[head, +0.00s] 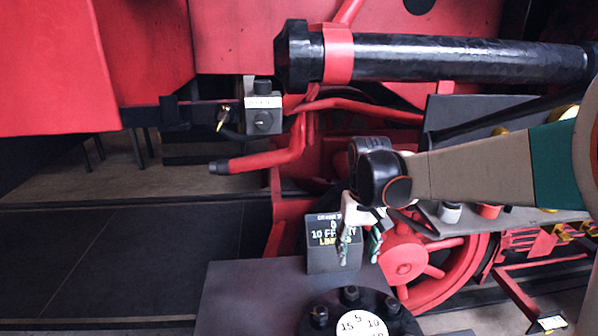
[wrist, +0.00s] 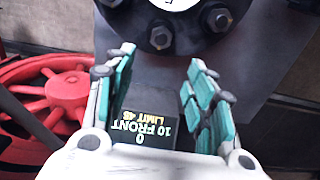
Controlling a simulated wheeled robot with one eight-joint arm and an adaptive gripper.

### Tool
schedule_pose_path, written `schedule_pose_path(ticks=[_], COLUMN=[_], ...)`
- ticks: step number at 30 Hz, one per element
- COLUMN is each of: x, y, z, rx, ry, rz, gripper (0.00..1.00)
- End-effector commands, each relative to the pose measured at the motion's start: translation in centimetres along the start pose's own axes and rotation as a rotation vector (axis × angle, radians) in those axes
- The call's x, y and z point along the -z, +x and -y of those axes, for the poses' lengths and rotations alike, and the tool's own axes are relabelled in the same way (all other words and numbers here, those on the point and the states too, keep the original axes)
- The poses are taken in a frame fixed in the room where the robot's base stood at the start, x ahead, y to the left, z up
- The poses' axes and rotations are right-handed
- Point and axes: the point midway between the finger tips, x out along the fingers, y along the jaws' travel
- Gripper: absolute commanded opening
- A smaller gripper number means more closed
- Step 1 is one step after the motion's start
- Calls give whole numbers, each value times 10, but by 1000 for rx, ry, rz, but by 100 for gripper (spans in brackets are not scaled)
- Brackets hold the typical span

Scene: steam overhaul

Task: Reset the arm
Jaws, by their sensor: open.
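My arm reaches in from the right in the head view, and my gripper (head: 360,247) hangs at its end, pointing down. The gripper is open, with teal pads on its fingers. A dark block (head: 322,259) with a label reading "10 FRONT" and "LIMIT" is at the gripper, partly covered by one finger. In the wrist view my gripper (wrist: 160,78) has its fingers spread on either side of the dark block (wrist: 150,108). I cannot tell whether a finger touches the block.
A grey plate (head: 245,290) carries a round bolted flange with a white dial (head: 362,324). A black cylinder (head: 440,60) runs above my arm. A red lever (head: 265,160) and a small grey box (head: 263,120) are left of it. A red wheel (head: 455,275) stands right. Dark floor lies left.

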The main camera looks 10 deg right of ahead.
Motion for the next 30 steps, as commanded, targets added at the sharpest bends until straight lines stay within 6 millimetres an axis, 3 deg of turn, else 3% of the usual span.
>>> schedule_pose_path(ticks=[9, 15, 22, 30], x=[-55, -95, -138, -180], y=[-38, -52, -57, -50], z=[-1, -2, -2, -3], rx=[2, 3, 4, 5], ry=[-4, -6, -10, -13], rz=[-156, -269, -399, -539], gripper=[50, 50, 50, 50])
